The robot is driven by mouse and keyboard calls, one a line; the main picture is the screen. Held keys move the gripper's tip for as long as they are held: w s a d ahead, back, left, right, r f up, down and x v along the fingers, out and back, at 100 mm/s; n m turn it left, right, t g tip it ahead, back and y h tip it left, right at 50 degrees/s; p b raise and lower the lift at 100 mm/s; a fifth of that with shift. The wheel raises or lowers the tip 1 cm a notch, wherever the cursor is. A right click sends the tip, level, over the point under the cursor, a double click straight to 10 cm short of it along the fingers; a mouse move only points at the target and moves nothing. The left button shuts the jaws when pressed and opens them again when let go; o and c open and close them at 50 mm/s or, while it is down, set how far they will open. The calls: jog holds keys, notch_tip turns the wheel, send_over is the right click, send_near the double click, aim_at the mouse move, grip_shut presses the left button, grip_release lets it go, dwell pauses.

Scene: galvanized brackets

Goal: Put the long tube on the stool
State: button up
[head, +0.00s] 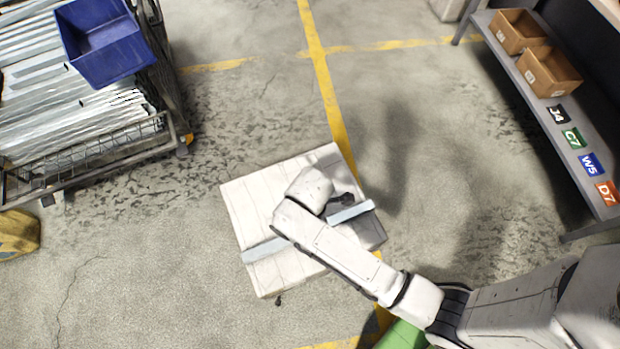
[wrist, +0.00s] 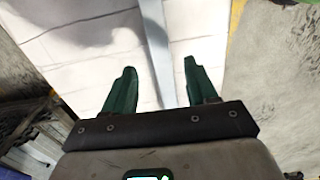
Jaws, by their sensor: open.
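The long tube (head: 352,212) is a pale blue-grey straight bar. It lies across the white slatted top of the stool (head: 262,206), from its left edge to its right edge, and my arm hides its middle. In the wrist view the tube (wrist: 155,38) runs away from me over the white stool top (wrist: 95,50). My gripper (wrist: 160,66) is open, with one green finger on each side of the tube and gaps between. In the head view my wrist and arm mostly hide the gripper. Whether the tube rests fully flat is hard to tell.
A wire cart (head: 95,152) with metal profiles and a blue bin (head: 103,42) stands at upper left. A grey shelf (head: 530,100) with cardboard boxes (head: 549,71) and coloured labels is at right. A yellow floor line (head: 322,75) runs behind the stool. Floor around it is mostly clear.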

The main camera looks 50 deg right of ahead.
jog(key=s+d+r+m+t, duration=0.1)
jog(key=s+d+r+m, duration=0.7)
jog(key=s+r+m, duration=0.2)
notch_tip(320, 180, up, 2)
jog(key=m, duration=0.3)
jog(key=shift+r+m+p, duration=0.25)
jog(key=shift+m+p, duration=0.05)
jog(key=shift+m, duration=0.1)
